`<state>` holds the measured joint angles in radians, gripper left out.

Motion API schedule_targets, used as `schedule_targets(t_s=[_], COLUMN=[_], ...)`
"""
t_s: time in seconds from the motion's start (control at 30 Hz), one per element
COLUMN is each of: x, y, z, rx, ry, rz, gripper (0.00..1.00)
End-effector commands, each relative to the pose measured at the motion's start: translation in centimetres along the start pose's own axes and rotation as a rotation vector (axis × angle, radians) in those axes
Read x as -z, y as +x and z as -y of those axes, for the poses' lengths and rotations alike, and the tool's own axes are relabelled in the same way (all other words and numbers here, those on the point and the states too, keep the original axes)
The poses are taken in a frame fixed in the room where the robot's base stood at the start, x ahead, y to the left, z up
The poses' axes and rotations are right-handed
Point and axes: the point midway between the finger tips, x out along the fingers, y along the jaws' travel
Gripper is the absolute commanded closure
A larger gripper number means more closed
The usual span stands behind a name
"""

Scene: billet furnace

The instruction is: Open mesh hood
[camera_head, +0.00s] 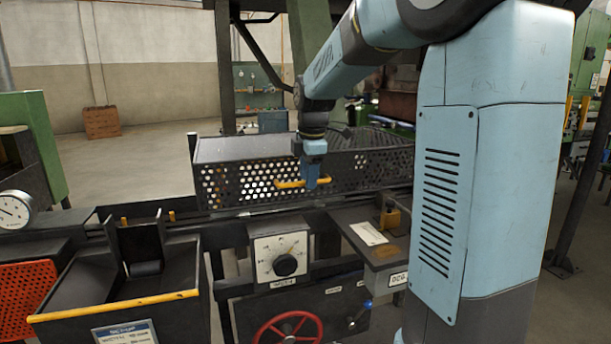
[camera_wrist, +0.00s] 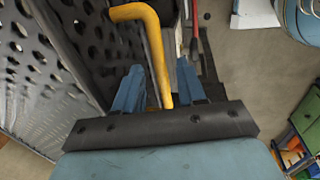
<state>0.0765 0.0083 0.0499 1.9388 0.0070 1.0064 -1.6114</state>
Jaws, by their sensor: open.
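The mesh hood (camera_head: 365,163) is a long dark box with perforated sides, and it looks closed over the conveyor line. A yellow handle (camera_head: 290,184) sticks out from its front side. My gripper (camera_head: 311,184) points down at the handle's right end. In the wrist view the perforated hood wall (camera_wrist: 60,75) is at the left. The yellow handle (camera_wrist: 150,45) runs between the two blue fingers of my gripper (camera_wrist: 158,85). The fingers are apart, with gaps beside the bar. I cannot tell whether either finger touches it.
A dial box (camera_head: 281,258) and a red handwheel (camera_head: 288,328) are below the hood. A small panel with a yellow padlock-like part (camera_head: 390,216) stands at the right. A yellow-edged bin (camera_head: 115,305) and a round gauge (camera_head: 14,210) are at the left. Open floor lies behind.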

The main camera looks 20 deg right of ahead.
Motion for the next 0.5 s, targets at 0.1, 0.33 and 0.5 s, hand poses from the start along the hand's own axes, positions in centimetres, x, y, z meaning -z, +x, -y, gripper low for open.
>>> schedule_targets(t_s=[0.1,0.33,0.5], x=[-0.02,-0.04,-0.06], y=[0.16,0.13,0.13], z=[-0.01,-0.01,-0.01], rx=[-0.001,0.000,0.000], ry=[0.000,0.001,0.001], rz=[0.000,0.000,0.000], gripper=[0.60,0.65,0.81])
